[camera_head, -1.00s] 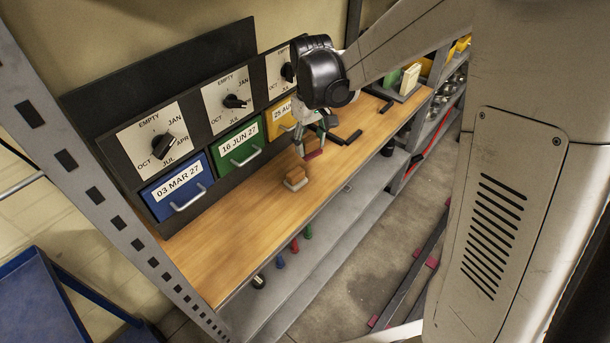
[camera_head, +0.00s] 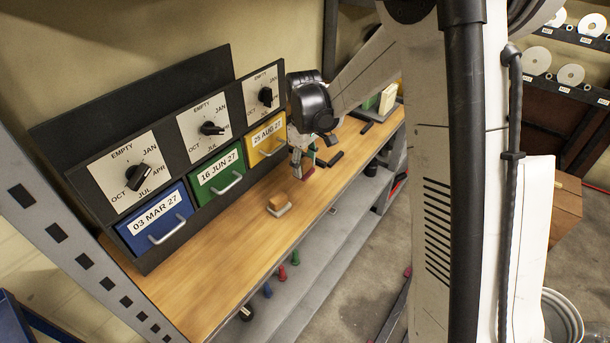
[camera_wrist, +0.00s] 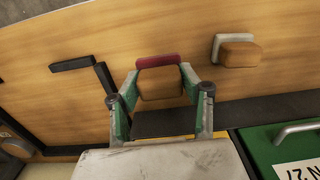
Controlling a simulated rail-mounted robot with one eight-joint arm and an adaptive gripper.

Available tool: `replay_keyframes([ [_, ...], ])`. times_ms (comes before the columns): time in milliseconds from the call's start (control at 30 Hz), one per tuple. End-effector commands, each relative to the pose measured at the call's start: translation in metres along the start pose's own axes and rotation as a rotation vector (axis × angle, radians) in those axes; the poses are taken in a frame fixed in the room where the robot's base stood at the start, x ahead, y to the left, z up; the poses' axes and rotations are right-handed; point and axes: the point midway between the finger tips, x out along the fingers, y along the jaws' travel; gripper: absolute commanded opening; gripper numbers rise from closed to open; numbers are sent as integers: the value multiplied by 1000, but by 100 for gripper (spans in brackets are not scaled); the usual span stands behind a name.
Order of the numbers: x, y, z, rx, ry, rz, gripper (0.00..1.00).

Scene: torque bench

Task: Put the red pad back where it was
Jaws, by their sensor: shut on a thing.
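The red pad (camera_wrist: 158,61) has a brown wooden-looking block (camera_wrist: 160,84) on it. My gripper (camera_wrist: 158,92), with green-lined fingers, is shut on this block in the wrist view. In the head view the red pad (camera_head: 308,181) shows below my gripper (camera_head: 304,166), low over the wooden bench top (camera_head: 245,238). I cannot tell whether the pad touches the bench. My fingers hide part of the block there.
A grey pad with a brown block (camera_head: 278,206) stands on the bench to the left. Dark bars (camera_head: 335,159) lie to the right. Blue (camera_head: 155,222), green (camera_head: 217,179) and yellow (camera_head: 265,141) drawers line the back. The front left bench is clear.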

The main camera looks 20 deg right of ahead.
Motion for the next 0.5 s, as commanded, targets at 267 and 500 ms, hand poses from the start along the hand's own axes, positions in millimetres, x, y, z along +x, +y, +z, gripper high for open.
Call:
replay_keyframes([
  [267,17,6,-1,1,0,0,10],
  [500,44,6,-1,1,0,0,10],
])
